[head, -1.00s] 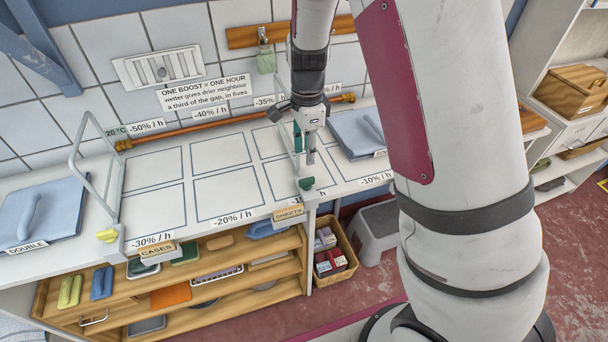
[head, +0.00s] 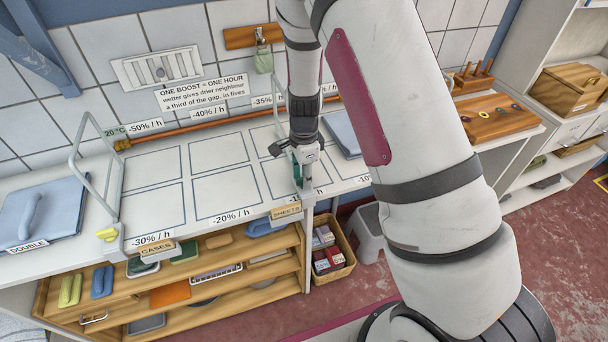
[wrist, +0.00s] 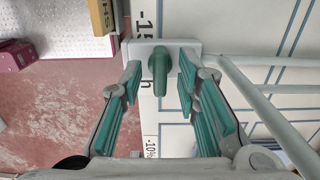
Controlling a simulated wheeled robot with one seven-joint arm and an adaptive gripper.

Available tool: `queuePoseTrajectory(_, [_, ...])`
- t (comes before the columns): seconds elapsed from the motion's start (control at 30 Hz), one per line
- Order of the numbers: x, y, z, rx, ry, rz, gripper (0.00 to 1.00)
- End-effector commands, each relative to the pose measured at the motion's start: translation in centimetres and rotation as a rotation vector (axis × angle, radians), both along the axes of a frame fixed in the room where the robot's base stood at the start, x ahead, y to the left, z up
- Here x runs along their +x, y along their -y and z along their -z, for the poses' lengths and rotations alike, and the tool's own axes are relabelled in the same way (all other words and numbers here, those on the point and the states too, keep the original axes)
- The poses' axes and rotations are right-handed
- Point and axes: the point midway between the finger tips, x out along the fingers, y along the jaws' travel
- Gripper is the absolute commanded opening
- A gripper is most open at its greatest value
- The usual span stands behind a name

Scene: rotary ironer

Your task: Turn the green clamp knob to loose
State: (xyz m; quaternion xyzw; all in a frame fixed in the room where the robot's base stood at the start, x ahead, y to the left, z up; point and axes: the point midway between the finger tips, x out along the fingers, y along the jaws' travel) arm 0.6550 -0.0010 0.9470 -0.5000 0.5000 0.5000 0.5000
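The green clamp knob (wrist: 159,72) is an upright oblong handle on a white clamp block (wrist: 187,45) at the front edge of the table. In the wrist view it stands between the teal-padded fingertips of my gripper (wrist: 160,80). The fingers are open, with a visible gap on each side of the knob. In the head view my gripper (head: 301,176) points down at the clamp beside the SHEETS label, and it largely hides the knob there.
A pale rail (wrist: 245,85) rises close beside the gripper. A yellow knob (head: 107,234) sits on another clamp at the left. Folded blue cloth lies at both ends of the table. A basket of boxes (head: 331,262) stands below on the floor.

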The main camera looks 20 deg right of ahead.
Motion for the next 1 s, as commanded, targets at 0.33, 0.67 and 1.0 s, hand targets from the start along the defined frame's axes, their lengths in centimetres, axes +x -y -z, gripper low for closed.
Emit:
queuePoseTrajectory(0.33, [0.0,0.0,-0.03,0.0,0.0,-0.002,0.0])
queuePoseTrajectory(0.67, [0.0,0.02,-0.02,0.001,0.0,-0.092,0.0])
queuePoseTrajectory(1.0, [0.03,0.0,-0.04,0.001,0.0,-0.373,0.0])
